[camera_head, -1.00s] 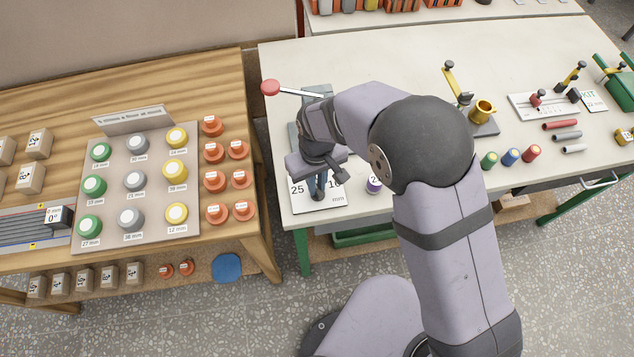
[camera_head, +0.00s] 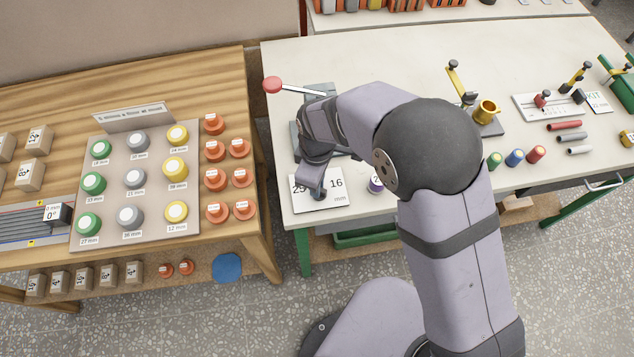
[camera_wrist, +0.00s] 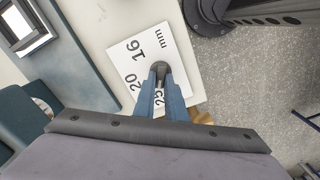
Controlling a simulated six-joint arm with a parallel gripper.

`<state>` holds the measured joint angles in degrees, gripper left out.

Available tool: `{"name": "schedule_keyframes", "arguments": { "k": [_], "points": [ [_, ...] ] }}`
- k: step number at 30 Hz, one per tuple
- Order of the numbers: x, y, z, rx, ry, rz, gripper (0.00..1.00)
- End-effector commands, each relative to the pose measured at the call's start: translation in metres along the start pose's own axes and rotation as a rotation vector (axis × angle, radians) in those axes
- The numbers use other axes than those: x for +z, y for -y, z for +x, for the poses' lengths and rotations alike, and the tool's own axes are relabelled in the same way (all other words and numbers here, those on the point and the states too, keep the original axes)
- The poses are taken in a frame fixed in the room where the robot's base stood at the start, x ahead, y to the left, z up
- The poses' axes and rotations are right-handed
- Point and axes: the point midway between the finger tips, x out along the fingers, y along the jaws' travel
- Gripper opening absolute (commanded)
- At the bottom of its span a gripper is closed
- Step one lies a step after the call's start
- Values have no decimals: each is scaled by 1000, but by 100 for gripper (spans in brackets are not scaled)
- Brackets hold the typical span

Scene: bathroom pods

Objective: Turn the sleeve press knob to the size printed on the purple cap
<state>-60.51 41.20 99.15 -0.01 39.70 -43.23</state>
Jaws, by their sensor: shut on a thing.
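The white dial plate (camera_head: 333,199) of the sleeve press lies at the front left of the light table. The dark knob (camera_wrist: 160,67) stands on the plate. My gripper (camera_wrist: 160,80) points down with its blue fingers shut on the knob; it also shows in the head view (camera_head: 315,187). Which number the knob points to cannot be told. The purple cap (camera_head: 375,186) stands right of the plate, partly behind my arm, its printed size unreadable.
The press's red-balled lever (camera_head: 272,85) sticks out left behind my wrist. Green, blue and red capped pieces (camera_head: 511,157) stand to the right. A wooden table (camera_head: 215,70) with coloured caps is at left, across a gap.

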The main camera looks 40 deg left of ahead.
Motion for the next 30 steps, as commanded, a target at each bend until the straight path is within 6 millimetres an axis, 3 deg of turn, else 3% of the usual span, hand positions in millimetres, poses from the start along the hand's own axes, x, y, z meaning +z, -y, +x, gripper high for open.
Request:
{"name": "schedule_keyframes", "arguments": {
  "k": [17, 18, 20, 30],
  "points": [
    [-1, 0, -1, 2, -2, -41, 0],
    [-1, 0, -1, 2, -2, -41, 18],
    [-1, 0, -1, 2, -2, -40, 30],
    [0, 0, -2, 1, -1, -38, 30]
  ]
}}
